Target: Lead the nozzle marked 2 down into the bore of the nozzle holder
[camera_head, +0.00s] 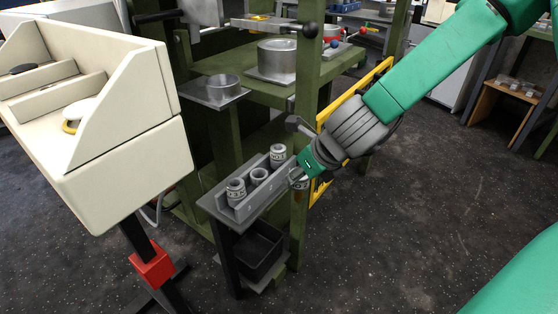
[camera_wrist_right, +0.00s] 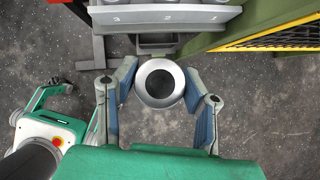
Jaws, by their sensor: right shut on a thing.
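My right gripper (camera_head: 303,170) is shut on a grey metal nozzle (camera_head: 299,184), just right of the rack (camera_head: 229,214). In the right wrist view the nozzle (camera_wrist_right: 178,84) is a round ring with a dark bore, seen end-on between the blue finger pads of the gripper (camera_wrist_right: 160,82). Its mark is not readable. On the rack stand a front nozzle (camera_head: 235,190), a lower grey ring-shaped piece (camera_head: 258,177) and a back nozzle (camera_head: 278,156). I cannot tell for sure which thing is the nozzle holder. My left gripper is out of view.
The rack edge (camera_wrist_right: 165,15), marked 3, 2 and 1, crosses the top of the wrist view. A black bin (camera_head: 258,250) is below the rack. A yellow frame (camera_head: 350,95) stands beside my arm. A cream console (camera_head: 120,150) stands left. Floor at right is open.

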